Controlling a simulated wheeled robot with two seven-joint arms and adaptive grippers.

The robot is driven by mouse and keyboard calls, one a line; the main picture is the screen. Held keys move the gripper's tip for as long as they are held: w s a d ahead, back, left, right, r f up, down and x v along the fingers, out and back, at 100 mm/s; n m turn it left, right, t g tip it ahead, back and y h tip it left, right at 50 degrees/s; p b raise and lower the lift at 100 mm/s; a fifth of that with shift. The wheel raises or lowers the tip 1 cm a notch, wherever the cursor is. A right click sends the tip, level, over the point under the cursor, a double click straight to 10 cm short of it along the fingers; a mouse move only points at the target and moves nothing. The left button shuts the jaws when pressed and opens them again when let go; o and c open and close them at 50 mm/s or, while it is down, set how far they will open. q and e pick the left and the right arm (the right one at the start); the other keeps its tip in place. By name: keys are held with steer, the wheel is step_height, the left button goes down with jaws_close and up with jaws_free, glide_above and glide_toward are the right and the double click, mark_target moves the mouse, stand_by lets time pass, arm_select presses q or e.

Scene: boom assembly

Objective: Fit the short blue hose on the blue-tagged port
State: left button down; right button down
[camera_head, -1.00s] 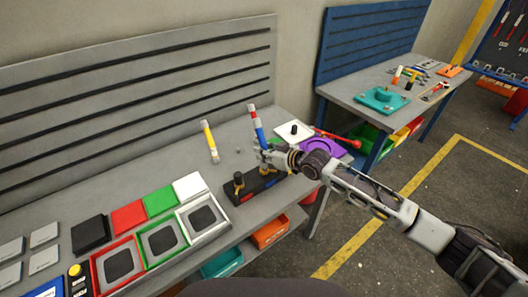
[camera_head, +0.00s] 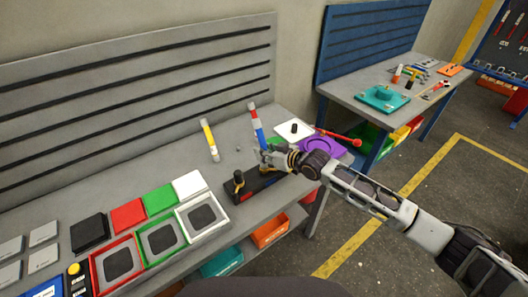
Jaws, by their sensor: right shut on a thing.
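My right gripper (camera_head: 265,154) is shut on a short hose (camera_head: 257,125), blue in its lower part with red and pale bands above. The hose leans slightly, its top pointing up and left. The gripper is over the back right part of a dark block (camera_head: 262,187) on the grey bench. A dark port with a brass-coloured base (camera_head: 239,181) stands on the block's left end. The gripper hides much of the block's right end. I cannot tell whether the hose's lower end touches a port, and no blue tag can be made out. My left gripper is out of view.
A white plate (camera_head: 284,129), a purple piece (camera_head: 323,148) and a red tool (camera_head: 342,136) lie behind my right wrist. Coloured trays (camera_head: 142,258) fill the front left.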

steer(key=shift+f, duration=0.15)
steer(key=c, duration=1.2)
jaws_free()
steer(key=shift+f, duration=0.1)
steer(key=shift+v, duration=6.05)
steer(key=shift+a, duration=0.1)
